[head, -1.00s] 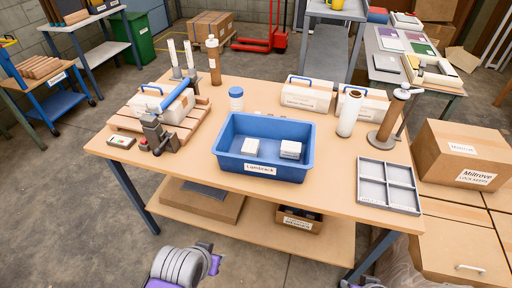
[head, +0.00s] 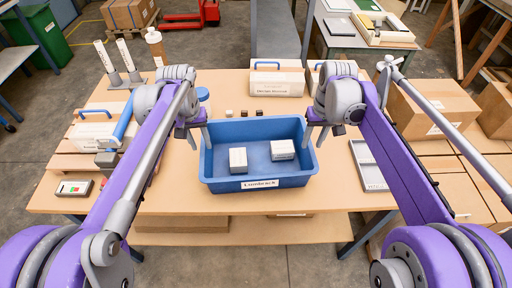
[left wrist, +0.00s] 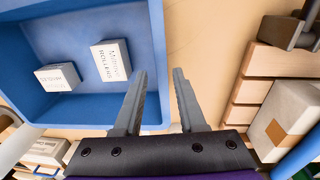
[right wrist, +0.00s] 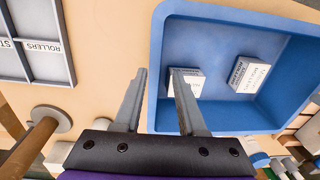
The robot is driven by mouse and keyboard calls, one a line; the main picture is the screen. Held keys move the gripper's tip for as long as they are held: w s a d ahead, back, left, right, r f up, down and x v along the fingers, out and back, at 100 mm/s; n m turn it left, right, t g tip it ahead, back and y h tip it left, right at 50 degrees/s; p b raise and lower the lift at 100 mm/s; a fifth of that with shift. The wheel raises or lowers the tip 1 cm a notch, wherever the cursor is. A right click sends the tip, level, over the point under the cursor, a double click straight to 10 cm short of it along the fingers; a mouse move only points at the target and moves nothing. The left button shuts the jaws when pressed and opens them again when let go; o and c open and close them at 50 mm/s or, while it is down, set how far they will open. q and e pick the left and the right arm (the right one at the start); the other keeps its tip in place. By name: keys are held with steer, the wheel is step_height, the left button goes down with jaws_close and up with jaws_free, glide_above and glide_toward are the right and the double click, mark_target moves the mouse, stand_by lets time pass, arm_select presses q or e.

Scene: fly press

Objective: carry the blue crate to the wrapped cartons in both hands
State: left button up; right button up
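The blue crate (head: 213,178), labelled Lumbrack, stands on the workbench with two small white boxes (head: 238,160) (head: 283,150) inside. My left gripper (head: 200,138) is at its left wall, fingers open, one inside and one outside, as the left wrist view (left wrist: 159,73) shows. My right gripper (head: 316,137) is open at the right wall in the same way, and it shows in the right wrist view (right wrist: 158,71). Neither looks closed on the rim. The cartons (head: 438,104) are stacked right of the bench, partly behind my right arm; their wrapping is hard to make out.
The grey divided tray (head: 366,166) lies on the workbench (head: 160,200) right of the crate. White cases (head: 277,82) and small dark blocks (head: 244,113) are behind it. A pallet with a white case (head: 92,137) is on the left. Bare bench lies in front.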

steer(key=w, duration=0.2)
arm_select(q)
steer(key=shift+w+d, duration=0.15)
steer(key=shift+w, duration=0.55)
steer(key=shift+f, duration=0.35)
steer(key=f, duration=1)
steer(key=shift+w+d+f, duration=0.1)
steer(key=shift+w+d, duration=0.05)
steer(key=shift+d, duration=0.2)
arm_select(e)
glide_toward(301, 166)
step_height(301, 166, down, 6)
steer(key=shift+w+a+f, duration=0.1)
steer(key=shift+w, duration=0.1)
arm_select(q)
steer(key=shift+c, duration=0.3)
arm_select(e)
steer(key=shift+c, duration=0.3)
arm_select(q)
jaws_close()
arm_select(e)
jaws_close()
